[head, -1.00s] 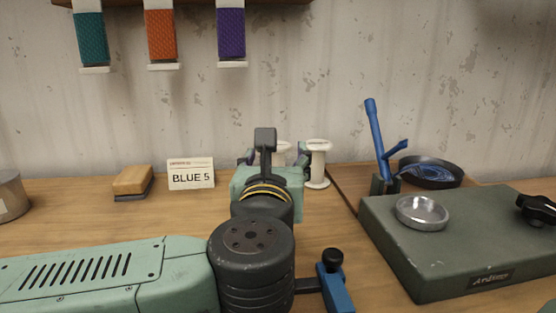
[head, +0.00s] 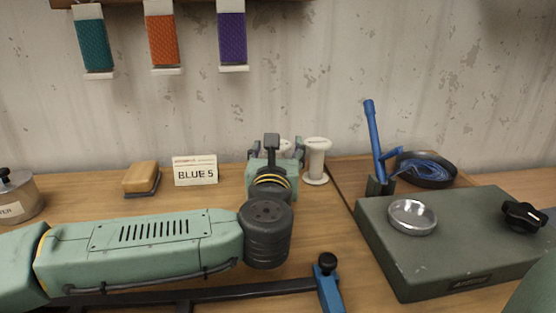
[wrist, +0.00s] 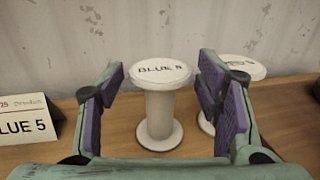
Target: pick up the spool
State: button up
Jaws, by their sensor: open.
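A white spool labelled "BLUE 5" on its top (wrist: 160,105) stands upright on the bench between the open fingers of my gripper (wrist: 160,98) in the wrist view. Bare space shows between it and the purple pads on both sides. In the head view my gripper (head: 277,153) is at the back of the bench and mostly hides this spool. A second white spool (wrist: 242,68) stands just right, partly behind the right finger; its label is hard to read. It also shows in the head view (head: 316,160).
A "BLUE 5" card (head: 195,170) and a wooden block (head: 141,178) stand left of my gripper. The wall is close behind the spools.

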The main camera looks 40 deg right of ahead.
jog(key=shift+x, duration=1.05)
jog(key=c, duration=0.9)
jog(key=shift+r, duration=0.15)
